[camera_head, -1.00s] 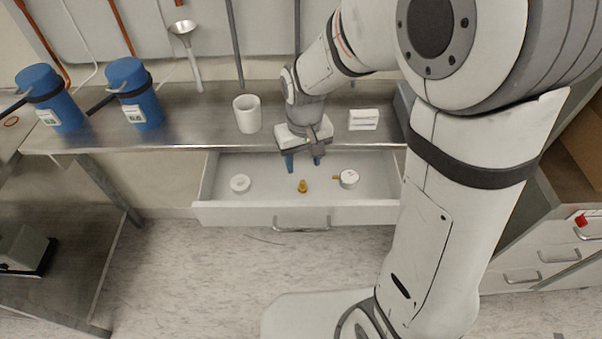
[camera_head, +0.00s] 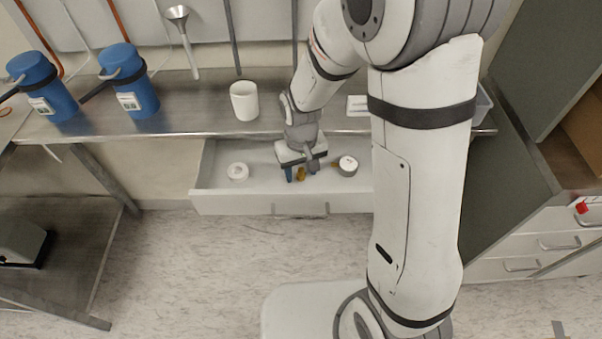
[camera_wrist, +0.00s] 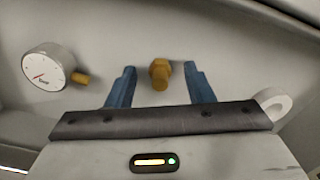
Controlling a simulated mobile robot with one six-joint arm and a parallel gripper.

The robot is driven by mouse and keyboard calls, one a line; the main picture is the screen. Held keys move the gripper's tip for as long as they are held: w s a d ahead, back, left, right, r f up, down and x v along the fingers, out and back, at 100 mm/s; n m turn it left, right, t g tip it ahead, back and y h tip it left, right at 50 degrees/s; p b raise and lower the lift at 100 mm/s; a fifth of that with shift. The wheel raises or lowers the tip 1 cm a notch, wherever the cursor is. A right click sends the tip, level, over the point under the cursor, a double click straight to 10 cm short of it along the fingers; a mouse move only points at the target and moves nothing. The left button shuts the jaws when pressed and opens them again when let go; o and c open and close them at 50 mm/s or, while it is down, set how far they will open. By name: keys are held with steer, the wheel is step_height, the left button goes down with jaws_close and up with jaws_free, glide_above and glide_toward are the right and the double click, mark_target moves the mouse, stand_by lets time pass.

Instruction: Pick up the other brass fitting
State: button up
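A small brass fitting (camera_head: 300,174) lies on the floor of the open white drawer (camera_head: 232,203). In the wrist view the brass fitting (camera_wrist: 160,74) sits between and a little beyond the tips of my gripper's two blue fingers. My gripper (camera_head: 301,176) reaches down into the drawer over the fitting. My gripper (camera_wrist: 160,85) is open and empty, with a clear gap on each side of the fitting. A round gauge (camera_head: 348,166) with a brass stem lies in the drawer to the right; the gauge (camera_wrist: 48,66) is at the left in the wrist view.
A white tape-like ring (camera_head: 238,172) lies at the drawer's left. A white cup (camera_head: 244,101) and two blue containers (camera_head: 128,82) stand on the metal bench (camera_head: 200,112) above. The drawer walls surround my gripper closely.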

jaws_close()
stand_by(0.3)
